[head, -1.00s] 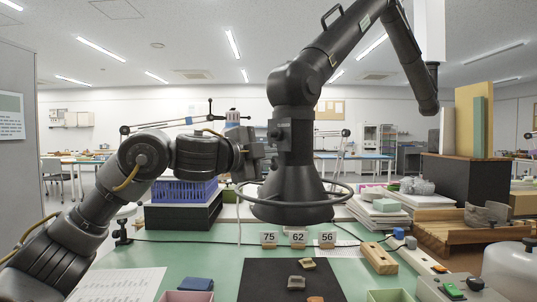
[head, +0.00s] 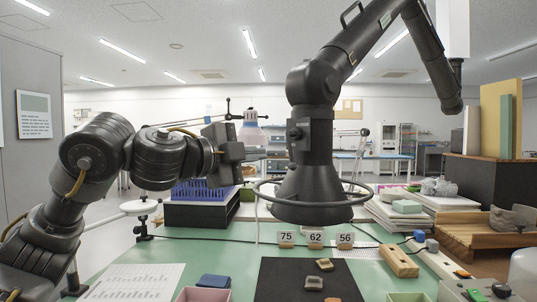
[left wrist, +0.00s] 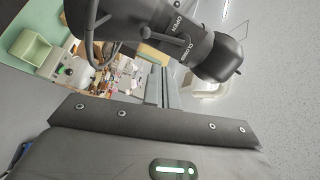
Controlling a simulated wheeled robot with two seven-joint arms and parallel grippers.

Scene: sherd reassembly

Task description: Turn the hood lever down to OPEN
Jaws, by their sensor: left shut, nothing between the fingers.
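The black fume hood (head: 312,195) hangs from its jointed arm over the bench, with a wire ring around its wide mouth. A small lever or knob (head: 295,133) shows on the left side of its neck. In the left wrist view the hood's neck (left wrist: 210,57) carries the white words OPEN and CLOSED, and a thin dark lever bar (left wrist: 163,38) lies beside CLOSED. My left gripper (head: 258,154) is shut and empty, left of the hood neck and apart from it. Its fingers (left wrist: 158,86) show below the neck in the left wrist view. My right gripper is out of view.
A green bench holds a dark mat (head: 308,280) with several sherds, number cards (head: 315,239) and a wooden block (head: 399,260). A blue crate (head: 199,190) stands behind my left forearm.

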